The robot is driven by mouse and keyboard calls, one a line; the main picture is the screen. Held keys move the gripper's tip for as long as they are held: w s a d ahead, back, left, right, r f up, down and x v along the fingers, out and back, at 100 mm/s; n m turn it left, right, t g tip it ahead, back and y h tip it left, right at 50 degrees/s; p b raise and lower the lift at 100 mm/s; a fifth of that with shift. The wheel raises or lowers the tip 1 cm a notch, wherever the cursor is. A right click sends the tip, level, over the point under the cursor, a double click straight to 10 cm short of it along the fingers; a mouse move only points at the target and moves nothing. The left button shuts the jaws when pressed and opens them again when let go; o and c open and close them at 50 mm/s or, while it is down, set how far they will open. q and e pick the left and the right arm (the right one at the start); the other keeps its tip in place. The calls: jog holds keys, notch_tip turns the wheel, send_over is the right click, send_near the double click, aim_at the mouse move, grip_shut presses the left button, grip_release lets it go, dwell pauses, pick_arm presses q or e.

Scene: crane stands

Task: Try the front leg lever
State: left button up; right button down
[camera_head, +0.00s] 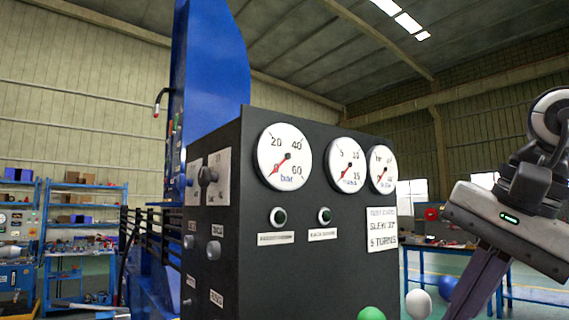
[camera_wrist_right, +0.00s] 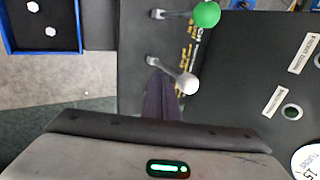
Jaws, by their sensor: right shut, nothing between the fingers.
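Lever knobs show at the bottom right of the control box in the head view: a green knob (camera_head: 371,313), a white knob (camera_head: 418,304) and a blue knob (camera_head: 447,286). In the right wrist view the green knob (camera_wrist_right: 206,14) and the white knob (camera_wrist_right: 187,83) sit on metal stems. I cannot tell which is the front leg lever. My right gripper (camera_head: 474,291) is shut and empty, pointing down beside the blue and white knobs. Its fingers (camera_wrist_right: 162,97) appear just left of the white knob; contact cannot be told. The blue knob is not visible in the wrist view. My left gripper is not in view.
The black control box (camera_head: 217,260) carries dial gauges (camera_head: 285,157), green indicators (camera_head: 279,216) and a notice (camera_head: 382,229). A blue crane column (camera_head: 215,70) rises behind it. A blue tray (camera_wrist_right: 43,25) with white nuts lies at the wrist view's upper left. Shelves (camera_head: 83,225) stand left.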

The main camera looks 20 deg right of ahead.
notch_tip(320, 180, up, 10)
jog(key=p, duration=0.1)
jog(key=shift+p, duration=0.3)
dwell(0.3)
